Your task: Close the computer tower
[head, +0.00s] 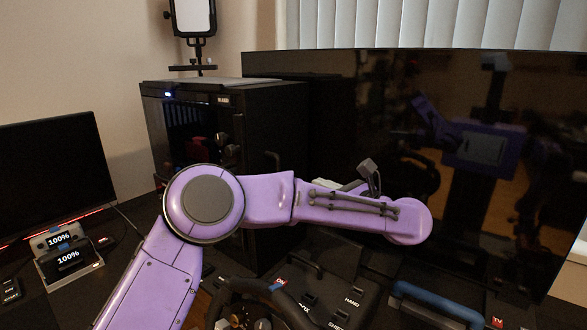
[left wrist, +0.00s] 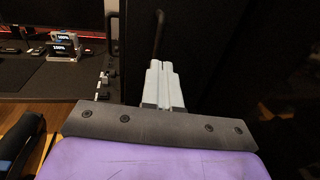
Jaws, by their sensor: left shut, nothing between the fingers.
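The black computer tower (head: 277,115) stands on the desk in the middle of the head view, with a lit mark on its top front edge. A dark handle (head: 274,160) shows low on its right face; whether a panel stands ajar I cannot tell. My left gripper (head: 325,183) is mostly hidden behind my purple forearm, to the right of the tower. In the left wrist view my left gripper (left wrist: 160,66) has its pale fingers together with nothing between them. A thin dark handle (left wrist: 158,35) rises just beyond the fingertips, against a dark panel (left wrist: 185,30). My right gripper is out of view.
A wide curved screen (head: 350,110) stands behind and right, reflecting me. A smaller monitor (head: 50,180) and controllers on a charging stand (head: 68,262) are at left. A steering wheel (head: 285,290) and a blue-topped handle (head: 440,305) are in front.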

